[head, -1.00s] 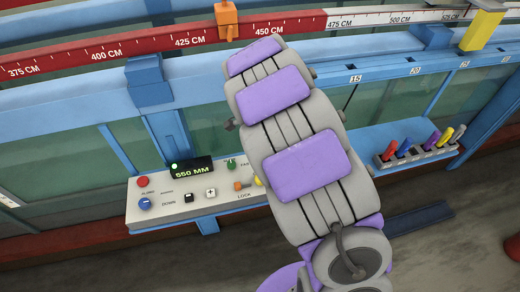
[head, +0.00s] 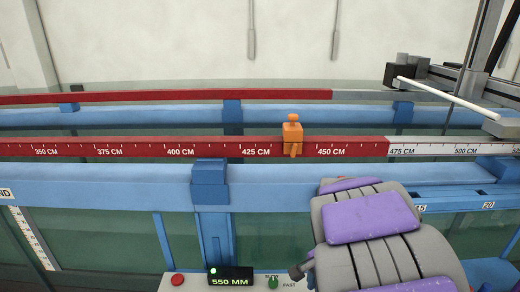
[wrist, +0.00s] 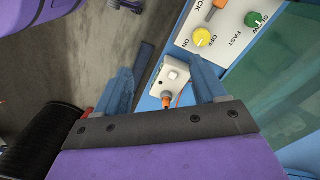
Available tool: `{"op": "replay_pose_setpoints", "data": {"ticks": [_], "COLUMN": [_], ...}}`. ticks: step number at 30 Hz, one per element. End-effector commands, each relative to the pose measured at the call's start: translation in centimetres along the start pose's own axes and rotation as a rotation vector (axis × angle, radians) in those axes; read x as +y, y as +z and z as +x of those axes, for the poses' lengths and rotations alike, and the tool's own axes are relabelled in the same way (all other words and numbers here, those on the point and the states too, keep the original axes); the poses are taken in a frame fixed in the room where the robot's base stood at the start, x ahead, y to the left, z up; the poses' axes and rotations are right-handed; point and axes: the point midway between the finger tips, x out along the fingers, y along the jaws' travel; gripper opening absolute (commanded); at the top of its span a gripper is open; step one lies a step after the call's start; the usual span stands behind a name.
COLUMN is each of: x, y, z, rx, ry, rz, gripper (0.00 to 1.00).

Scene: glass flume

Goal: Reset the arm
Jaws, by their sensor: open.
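My gripper (wrist: 165,78) shows in the wrist view, its two blue fingers spread apart. A small white box with a square button (wrist: 172,76) and an orange tip shows between and beyond the fingers; I cannot tell how far off it is. Nothing is seen gripped. My grey and purple arm (head: 375,235) fills the lower right of the head view, and the gripper is out of that picture.
A control panel with a 550 MM display (head: 230,277) and red button (head: 177,279) is low in the head view. Its yellow knob (wrist: 202,37) shows in the wrist view. An orange clamp (head: 292,135) sits on the red scale rail (head: 120,148) between 425 and 450 CM.

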Motion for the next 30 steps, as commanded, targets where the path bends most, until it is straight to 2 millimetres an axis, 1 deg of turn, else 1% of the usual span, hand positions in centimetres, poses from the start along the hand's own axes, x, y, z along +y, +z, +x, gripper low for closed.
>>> {"op": "replay_pose_setpoints", "data": {"ticks": [1, 4, 9, 15, 18, 21, 24, 30], "x": [1.5, 4.1, 8.8, 14.1, 16.2, 17.7, 18.6, 19.0], "y": [1.1, 3.1, 6.8, 11.1, 12.7, 13.8, 14.5, 14.7], "z": [0.0, -0.4, -0.2, 1.1, 1.8, 2.5, 2.8, 2.9], "rx": [-0.005, -0.021, -0.048, -0.086, -0.097, -0.106, -0.112, -0.113], "ry": [0.002, 0.009, 0.018, 0.030, 0.035, 0.040, 0.043, 0.046], "rz": [-0.053, -0.176, -0.398, -0.679, -0.804, -0.897, -0.953, -0.979], "gripper": [0.71, 0.71, 0.71, 0.71, 0.71, 0.71, 0.71, 0.71]}}
